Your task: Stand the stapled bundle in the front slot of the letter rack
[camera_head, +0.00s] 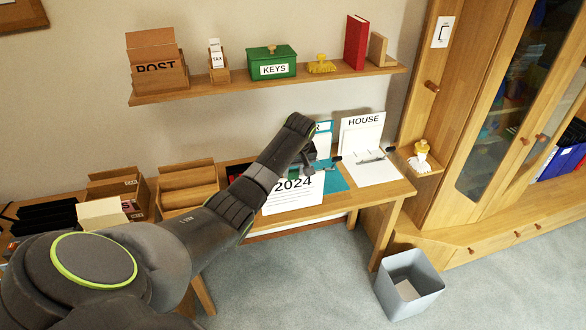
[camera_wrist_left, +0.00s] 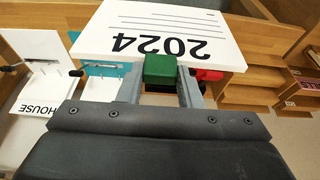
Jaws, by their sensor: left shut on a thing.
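The bundle (camera_head: 293,192) is a white sheaf headed "2024". It shows large and upside down in the left wrist view (camera_wrist_left: 165,38). My left gripper (camera_head: 309,160) is at its headed edge. In the left wrist view the left gripper (camera_wrist_left: 160,88) is shut on a green block (camera_wrist_left: 160,70) at that edge, which looks like part of the bundle. I cannot tell how far the bundle is above the table. A stepped wooden rack (camera_head: 188,184), apparently the letter rack, stands left of the bundle, partly behind my arm. My right gripper is out of view.
A brown box (camera_head: 120,184) stands left of the rack. A wall shelf (camera_head: 285,82) runs above. A grey bin (camera_head: 408,281) stands on the floor.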

